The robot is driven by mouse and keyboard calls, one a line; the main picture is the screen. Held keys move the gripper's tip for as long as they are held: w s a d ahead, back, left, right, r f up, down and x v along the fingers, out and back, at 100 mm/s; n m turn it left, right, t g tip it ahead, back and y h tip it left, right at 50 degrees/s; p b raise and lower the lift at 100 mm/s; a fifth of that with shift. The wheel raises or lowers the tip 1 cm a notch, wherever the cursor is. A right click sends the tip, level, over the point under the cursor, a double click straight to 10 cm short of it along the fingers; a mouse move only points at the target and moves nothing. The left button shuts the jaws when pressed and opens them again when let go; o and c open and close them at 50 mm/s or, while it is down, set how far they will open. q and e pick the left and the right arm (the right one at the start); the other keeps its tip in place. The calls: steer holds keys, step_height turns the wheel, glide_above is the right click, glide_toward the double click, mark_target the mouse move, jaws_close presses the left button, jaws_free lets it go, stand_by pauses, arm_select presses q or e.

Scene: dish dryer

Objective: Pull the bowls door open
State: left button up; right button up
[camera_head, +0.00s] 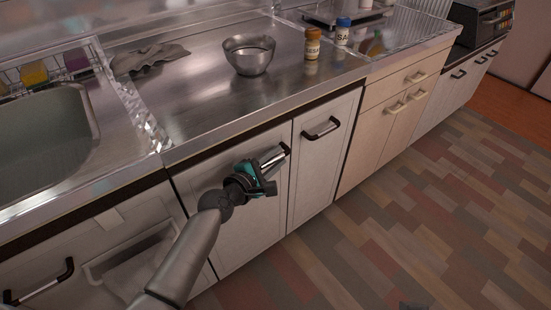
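A pale cabinet door (240,228) stands under the steel counter, and it looks closed. Its handle (287,149) is at the upper right of the door, with a dark end showing. My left gripper (271,168) is at this handle and covers part of it. The fingers are small and overlap the handle, so I cannot tell whether they are open or shut on it. A second pale door (312,180) to the right has its own black-ended handle (321,129) and is closed. No label tells which door is the bowls door. My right gripper is not in view.
A metal bowl (250,58), two shakers and a grey cloth (149,58) are on the counter (190,110). A sink (40,125) is at the left. Beige drawers (385,120) are further right. The floor (400,230) in front of the doors is mostly clear.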

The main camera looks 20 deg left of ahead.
arm_select(q)
steer(key=shift+c, duration=0.3)
jaws_close()
stand_by(1.1)
